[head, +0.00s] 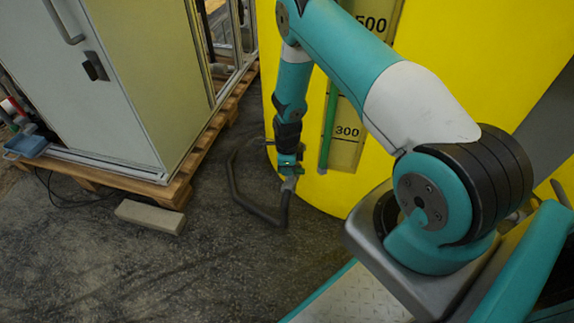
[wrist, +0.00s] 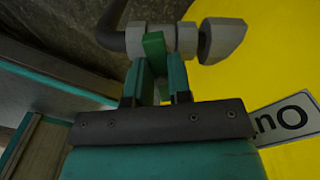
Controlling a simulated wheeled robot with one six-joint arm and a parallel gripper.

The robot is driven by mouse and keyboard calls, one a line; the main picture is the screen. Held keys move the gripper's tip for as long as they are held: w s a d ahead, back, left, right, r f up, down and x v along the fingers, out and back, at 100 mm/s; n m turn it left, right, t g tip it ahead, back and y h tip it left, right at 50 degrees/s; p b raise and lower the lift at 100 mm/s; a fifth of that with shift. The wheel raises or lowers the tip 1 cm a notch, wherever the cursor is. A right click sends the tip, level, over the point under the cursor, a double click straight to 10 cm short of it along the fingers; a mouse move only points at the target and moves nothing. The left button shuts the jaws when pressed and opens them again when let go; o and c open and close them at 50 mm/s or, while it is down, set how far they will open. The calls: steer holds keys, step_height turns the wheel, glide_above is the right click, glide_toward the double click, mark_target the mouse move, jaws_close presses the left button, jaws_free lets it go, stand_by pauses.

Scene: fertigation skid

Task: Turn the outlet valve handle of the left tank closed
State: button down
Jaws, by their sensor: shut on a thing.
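The yellow tank (head: 450,60) stands behind my arm in the head view, and its curved wall also shows in the wrist view (wrist: 285,75). A grey outlet valve (wrist: 178,38) with a green handle (wrist: 153,46) sits low by the tank. My gripper (wrist: 161,72) points down at the valve, with one teal finger on each side of the handle. It is shut on the handle, whose lower part is mostly hidden between the fingers. In the wrist view the handle appears to run across the pipe line. In the head view my gripper (head: 288,166) largely hides the handle.
A dark hose (head: 240,196) bends from the valve over the floor. A white label (wrist: 288,118) is on the tank. A grey cabinet (head: 80,70) stands on a wooden pallet (head: 165,188) at the left, with a block (head: 150,216) before it. The floor in front is mostly clear.

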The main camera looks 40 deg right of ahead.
steer(key=shift+s+d+m+p, duration=0.2)
steer(key=shift+m+p, duration=0.15)
steer(key=shift+m, duration=0.75)
steer(key=c, duration=1)
jaws_free()
steer(key=shift+c, duration=0.2)
steer(key=shift+w, duration=0.1)
steer(key=shift+a, duration=0.1)
steer(key=shift+r, duration=0.25)
step_height(320, 180, up, 17)
steer(key=p, duration=0.6)
